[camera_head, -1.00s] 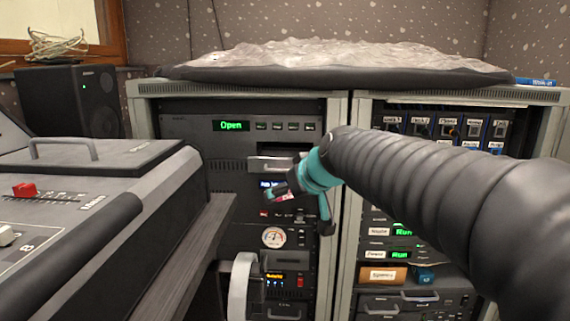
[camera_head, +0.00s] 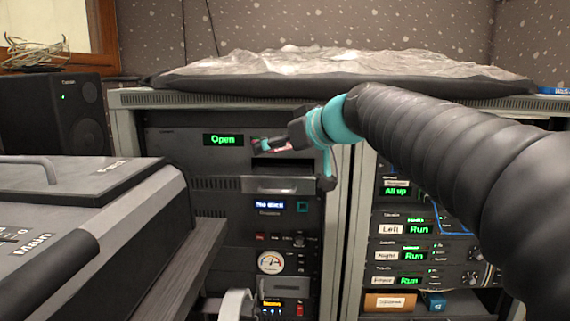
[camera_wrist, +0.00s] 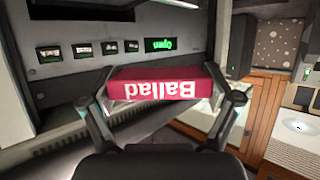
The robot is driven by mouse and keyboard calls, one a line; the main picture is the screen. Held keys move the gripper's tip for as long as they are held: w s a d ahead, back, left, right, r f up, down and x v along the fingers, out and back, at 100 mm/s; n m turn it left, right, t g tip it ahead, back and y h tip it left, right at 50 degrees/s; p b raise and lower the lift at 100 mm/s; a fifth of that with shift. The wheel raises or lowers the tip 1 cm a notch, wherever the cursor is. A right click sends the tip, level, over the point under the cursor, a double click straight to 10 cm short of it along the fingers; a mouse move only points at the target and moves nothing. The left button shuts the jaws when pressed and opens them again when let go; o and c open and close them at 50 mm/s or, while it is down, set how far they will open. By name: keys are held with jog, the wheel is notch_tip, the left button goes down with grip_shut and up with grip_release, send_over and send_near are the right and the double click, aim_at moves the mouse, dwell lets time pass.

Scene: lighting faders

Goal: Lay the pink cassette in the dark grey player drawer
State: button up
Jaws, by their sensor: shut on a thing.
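My gripper (camera_wrist: 165,95) is shut on the pink cassette (camera_wrist: 166,83), which reads "Ballad" upside down in the wrist view. One finger is at each end of it. In the head view my gripper (camera_head: 262,146) is in front of the dark grey player (camera_head: 180,150), whose display reads "Open". Only a thin pink edge of the cassette (camera_head: 284,149) shows there. The cassette is above the drawer and looks apart from it. The drawer's inside is mostly hidden.
A mixing desk (camera_head: 90,215) fills the left front. A second rack (camera_head: 415,222) with "Run" displays stands at the right, partly behind my arm. A black speaker (camera_head: 55,110) stands at the back left. A crumpled grey cover (camera_head: 330,68) lies on the racks.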

jog(key=w, duration=0.3)
jog(key=w+f, duration=0.1)
jog(key=w, duration=0.2)
jog(key=w+f, duration=0.1)
jog(key=w, duration=0.1)
jog(key=shift+w+d, duration=0.1)
jog(key=shift+w, duration=0.3)
notch_tip(320, 180, down, 4)
jog(key=shift+f+b, duration=0.15)
jog(key=shift+b, duration=0.2)
jog(key=shift+w+f, duration=0.25)
jog(key=shift+f, duration=0.15)
jog(key=shift+f+b, duration=0.6)
jog(key=shift+b, duration=0.3)
jog(key=o, duration=1)
